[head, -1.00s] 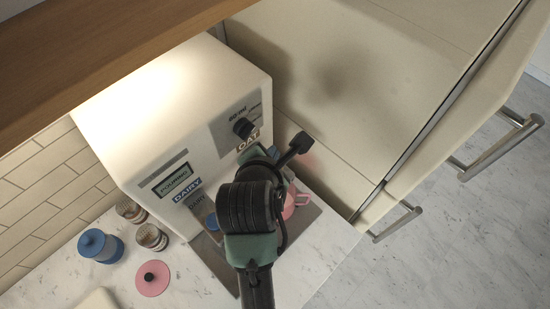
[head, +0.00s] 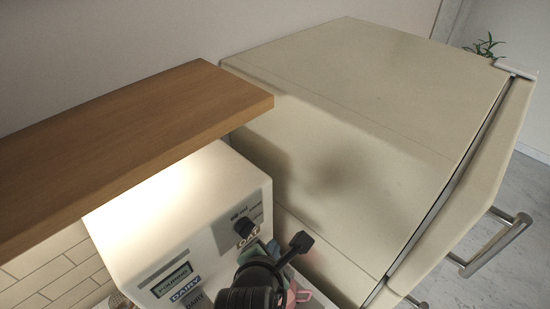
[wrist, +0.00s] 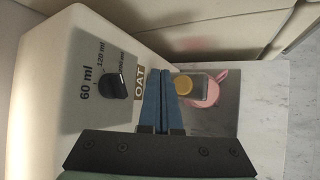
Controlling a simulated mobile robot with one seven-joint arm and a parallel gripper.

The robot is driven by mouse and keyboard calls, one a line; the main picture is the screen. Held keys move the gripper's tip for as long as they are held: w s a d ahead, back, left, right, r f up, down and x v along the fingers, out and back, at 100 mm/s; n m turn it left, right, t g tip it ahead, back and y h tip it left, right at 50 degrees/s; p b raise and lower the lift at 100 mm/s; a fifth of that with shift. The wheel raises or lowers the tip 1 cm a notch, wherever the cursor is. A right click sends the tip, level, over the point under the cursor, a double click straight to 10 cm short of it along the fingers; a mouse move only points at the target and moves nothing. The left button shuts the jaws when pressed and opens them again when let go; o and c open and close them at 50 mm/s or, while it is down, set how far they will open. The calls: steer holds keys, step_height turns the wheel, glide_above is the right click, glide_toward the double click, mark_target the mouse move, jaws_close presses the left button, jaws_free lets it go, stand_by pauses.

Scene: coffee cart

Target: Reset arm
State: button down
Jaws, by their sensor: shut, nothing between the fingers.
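My gripper (wrist: 160,100) is shut and empty in the wrist view, its blue fingers together in front of the white dispenser (wrist: 45,70), beside the OAT label (wrist: 139,83). The dispenser has a black dial (wrist: 117,85) with ml marks, a DAIRY label (head: 186,289) and a display (head: 172,280) that seems to read POURING. A pink cup (wrist: 207,90) stands right of the fingers, partly behind a clear part with a yellow round inside; it barely shows in the head view.
A wooden shelf (head: 130,140) hangs above the dispenser. A large cream cabinet (head: 370,120) with metal handles (head: 497,245) stands close on the right.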

steer(key=w+r+m+t+b, duration=0.35)
steer(key=r+m, duration=0.25)
steer(key=r, duration=0.4)
steer(key=w+r+m+t+b, duration=0.3)
steer(key=r+m+t, duration=0.25)
steer(key=r, duration=0.35)
steer(key=s+r+m+t+b, duration=0.3)
steer(key=s+r+m, duration=0.3)
steer(key=r, duration=0.5)
steer(key=s+r+m+t+y+b, duration=0.1)
steer(key=s+r+m+t+b, duration=0.2)
steer(key=s+r+m+t, duration=0.3)
step_height(320, 180, up, 5)
steer(key=shift+s+d+f+m+b, duration=0.1)
steer(key=shift+s+d+m+b, duration=0.2)
steer(key=shift+m, duration=0.55)
steer(key=shift+w+f, duration=0.1)
